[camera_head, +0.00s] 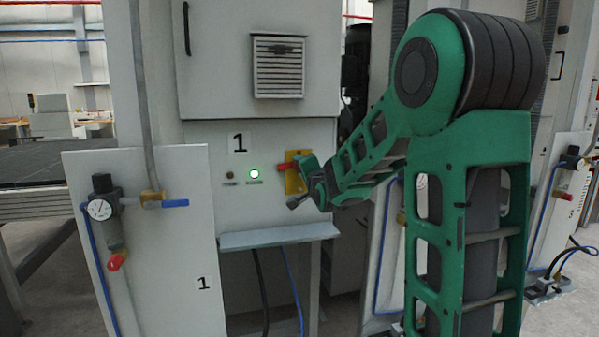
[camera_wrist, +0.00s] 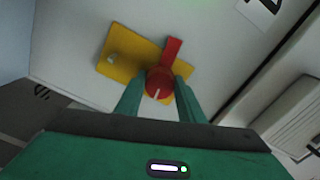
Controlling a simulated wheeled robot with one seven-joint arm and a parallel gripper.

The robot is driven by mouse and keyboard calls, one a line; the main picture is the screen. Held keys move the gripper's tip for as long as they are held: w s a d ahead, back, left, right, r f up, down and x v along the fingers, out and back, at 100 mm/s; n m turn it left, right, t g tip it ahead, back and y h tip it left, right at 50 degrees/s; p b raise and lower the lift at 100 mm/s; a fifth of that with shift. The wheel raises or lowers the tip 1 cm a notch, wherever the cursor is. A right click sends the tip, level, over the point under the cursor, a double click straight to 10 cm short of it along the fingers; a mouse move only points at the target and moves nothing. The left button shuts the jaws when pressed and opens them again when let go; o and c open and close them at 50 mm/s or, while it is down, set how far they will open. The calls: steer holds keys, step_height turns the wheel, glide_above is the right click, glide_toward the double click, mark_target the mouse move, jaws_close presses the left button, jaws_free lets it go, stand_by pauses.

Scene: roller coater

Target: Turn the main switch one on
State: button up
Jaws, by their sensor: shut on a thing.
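The main switch one is a red rotary switch (camera_wrist: 171,52) on a yellow plate (camera_wrist: 118,58). In the head view its red handle (camera_head: 286,167) points left, about level, from the yellow plate (camera_head: 292,183) on the grey cabinet front marked 1. My gripper (camera_wrist: 158,84) is shut on the round red knob, with one green finger on each side. The handle sticks out beyond the fingers in the wrist view. In the head view my wrist hides part of the plate and the fingertips are hard to make out.
A grey ledge (camera_head: 275,236) juts out below. A panel with a pressure gauge (camera_head: 100,209) and blue-handled valve (camera_head: 174,203) stands at left.

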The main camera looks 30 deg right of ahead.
steer(key=shift+f+m, duration=0.2)
steer(key=shift+m, duration=0.6)
steer(key=o, duration=1)
steer(key=shift+d, duration=0.1)
steer(key=shift+o, duration=0.2)
steer(key=shift+r, duration=0.1)
steer(key=v, duration=1)
steer(key=shift+s, duration=0.35)
